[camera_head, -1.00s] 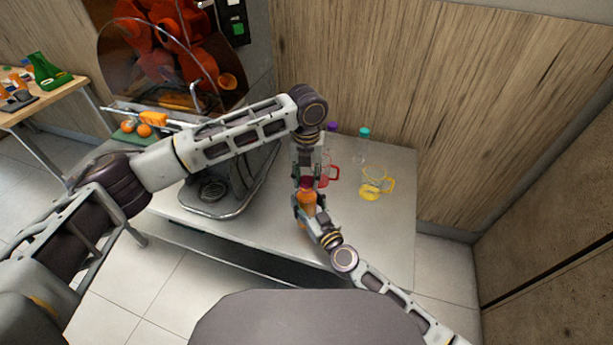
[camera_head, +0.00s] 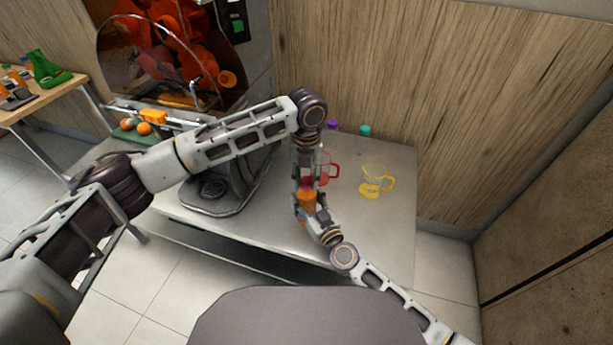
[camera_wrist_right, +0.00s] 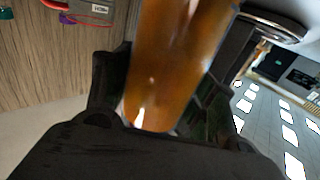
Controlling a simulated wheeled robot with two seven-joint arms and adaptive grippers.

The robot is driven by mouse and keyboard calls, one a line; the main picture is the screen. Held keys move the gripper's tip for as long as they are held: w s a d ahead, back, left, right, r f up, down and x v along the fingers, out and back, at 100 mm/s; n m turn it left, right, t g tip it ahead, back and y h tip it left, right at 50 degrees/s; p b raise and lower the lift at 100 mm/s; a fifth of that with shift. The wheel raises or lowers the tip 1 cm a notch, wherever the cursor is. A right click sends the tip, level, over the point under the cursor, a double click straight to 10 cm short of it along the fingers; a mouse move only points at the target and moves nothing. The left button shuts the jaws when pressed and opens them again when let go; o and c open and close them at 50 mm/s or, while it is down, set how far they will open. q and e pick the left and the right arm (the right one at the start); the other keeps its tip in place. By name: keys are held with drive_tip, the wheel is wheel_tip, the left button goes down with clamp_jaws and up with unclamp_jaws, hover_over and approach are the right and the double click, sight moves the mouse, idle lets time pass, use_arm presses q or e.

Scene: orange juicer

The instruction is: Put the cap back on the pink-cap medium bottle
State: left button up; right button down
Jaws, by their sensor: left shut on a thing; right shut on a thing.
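The medium bottle (camera_head: 307,199), filled with orange juice, stands near the middle of the table's front part. My right gripper (camera_head: 310,208) is shut on the bottle from the front right. In the right wrist view the orange bottle (camera_wrist_right: 170,70) fills the space between the dark fingers (camera_wrist_right: 158,105), and its top is out of frame. My left gripper (camera_head: 306,179) comes down from above, right over the bottle's neck, and is shut on the pink cap (camera_head: 307,184). The cap is at the bottle's top, mostly hidden by the fingers. I cannot tell whether it is seated.
The juicer (camera_head: 170,60) stands at the back left. The table's right front is clear.

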use_arm(q)
drive_tip(key=shift+m, duration=0.3)
drive_tip(key=m, duration=0.4)
drive_tip(key=shift+m, duration=2.5)
drive_tip(key=o, duration=0.6)
drive_tip(key=shift+o, duration=0.2)
drive_tip(key=shift+r, duration=0.1)
drive_tip(key=shift+r, duration=2.15)
